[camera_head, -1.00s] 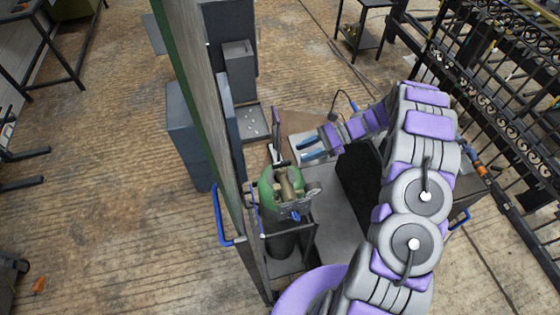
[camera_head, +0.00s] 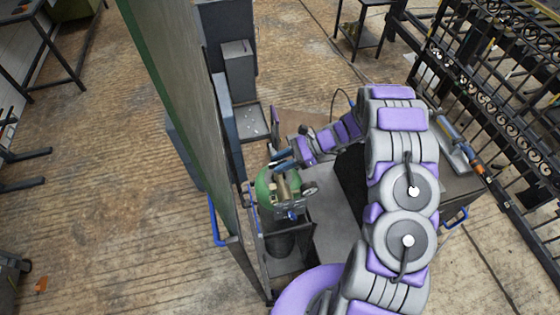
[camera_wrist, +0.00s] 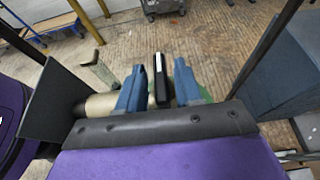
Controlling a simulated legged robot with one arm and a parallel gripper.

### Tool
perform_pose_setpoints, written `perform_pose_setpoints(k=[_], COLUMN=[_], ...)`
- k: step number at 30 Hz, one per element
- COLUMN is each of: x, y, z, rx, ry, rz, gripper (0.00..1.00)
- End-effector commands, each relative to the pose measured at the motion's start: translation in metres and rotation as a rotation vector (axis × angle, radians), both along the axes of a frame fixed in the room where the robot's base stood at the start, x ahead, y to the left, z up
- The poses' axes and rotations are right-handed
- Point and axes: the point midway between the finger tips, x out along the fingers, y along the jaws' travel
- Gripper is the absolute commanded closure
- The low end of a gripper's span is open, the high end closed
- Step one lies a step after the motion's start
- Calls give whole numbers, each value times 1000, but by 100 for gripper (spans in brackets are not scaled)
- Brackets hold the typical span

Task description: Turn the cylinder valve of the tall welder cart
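A green gas cylinder (camera_head: 264,192) stands in a dark cart frame (camera_head: 291,262) left of my arm in the head view. A tan valve body (camera_head: 283,190) and a round dark gauge or knob (camera_head: 309,188) are at its top. My gripper (camera_head: 282,161) is over the cylinder's top, partly hiding it. In the wrist view my gripper (camera_wrist: 158,85) has its blue fingers apart, with a black, white-edged bar (camera_wrist: 159,80) between them and narrow gaps on both sides. I cannot tell if this bar is the valve handle. A tan cylindrical part (camera_wrist: 98,105) passes behind the left finger.
A tall grey panel with a green edge (camera_head: 185,110) stands close left of the cylinder, with a blue handle (camera_head: 214,222). A dark cabinet (camera_head: 455,188) is right of my arm. A black ornate gate (camera_head: 500,85) stands farther right. Wooden floor at left is mostly clear.

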Motion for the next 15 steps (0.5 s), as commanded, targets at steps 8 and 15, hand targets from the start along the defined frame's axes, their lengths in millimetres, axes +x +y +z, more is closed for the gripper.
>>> perform_pose_setpoints(k=[8,15], x=[-1,0], y=[6,5], z=[0,0], rx=[-4,-2], ry=[1,1], rz=[2,3], gripper=[93,100])
